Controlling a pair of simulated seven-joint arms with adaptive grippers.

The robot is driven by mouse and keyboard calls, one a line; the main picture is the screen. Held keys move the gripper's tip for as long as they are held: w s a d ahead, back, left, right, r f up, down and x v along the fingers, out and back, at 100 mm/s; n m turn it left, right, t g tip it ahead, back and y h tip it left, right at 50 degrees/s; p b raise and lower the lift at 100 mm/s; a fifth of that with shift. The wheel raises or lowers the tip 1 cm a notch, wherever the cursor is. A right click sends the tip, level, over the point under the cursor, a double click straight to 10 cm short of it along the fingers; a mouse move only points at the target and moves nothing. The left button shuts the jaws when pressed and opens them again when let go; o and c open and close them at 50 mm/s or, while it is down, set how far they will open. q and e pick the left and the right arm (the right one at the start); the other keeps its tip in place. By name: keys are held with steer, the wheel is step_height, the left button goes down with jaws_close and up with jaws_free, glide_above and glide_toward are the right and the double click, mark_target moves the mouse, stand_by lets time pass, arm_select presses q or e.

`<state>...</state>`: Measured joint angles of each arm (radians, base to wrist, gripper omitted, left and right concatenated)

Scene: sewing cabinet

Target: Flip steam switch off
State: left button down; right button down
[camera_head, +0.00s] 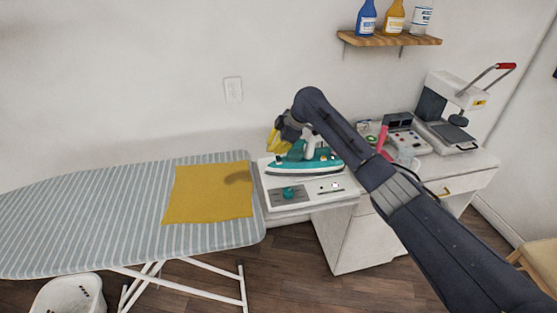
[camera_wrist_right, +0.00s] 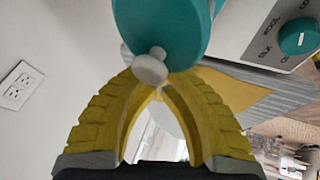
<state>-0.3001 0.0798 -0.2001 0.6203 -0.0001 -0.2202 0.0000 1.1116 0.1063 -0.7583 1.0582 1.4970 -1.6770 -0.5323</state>
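The teal iron (camera_head: 318,163) rests on a white control base (camera_head: 275,206) with a teal dial (camera_head: 289,193) and a small switch (camera_head: 335,185) on its front panel. My right gripper (camera_head: 280,140), with yellow fingers, is behind the left end of the iron. In the right wrist view, its fingertips (camera_wrist_right: 158,86) come together, with nothing seen held between them. A pale rounded knob (camera_wrist_right: 151,68) on the teal iron body (camera_wrist_right: 160,28) overlaps the tips; contact cannot be told. I cannot tell which control is the steam switch. My left gripper is out of view.
A striped ironing board (camera_head: 110,215) with a mustard cloth (camera_head: 208,192) stands left of the base. A heat press (camera_head: 452,115) and a small control box (camera_head: 402,137) stand right on the white cabinet (camera_head: 345,240). A bottle shelf (camera_head: 388,40) hangs above.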

steer(key=shift+w+r, duration=0.15)
steer(key=shift+r, duration=0.95)
steer(key=shift+w+r, duration=0.15)
steer(key=shift+r, duration=0.9)
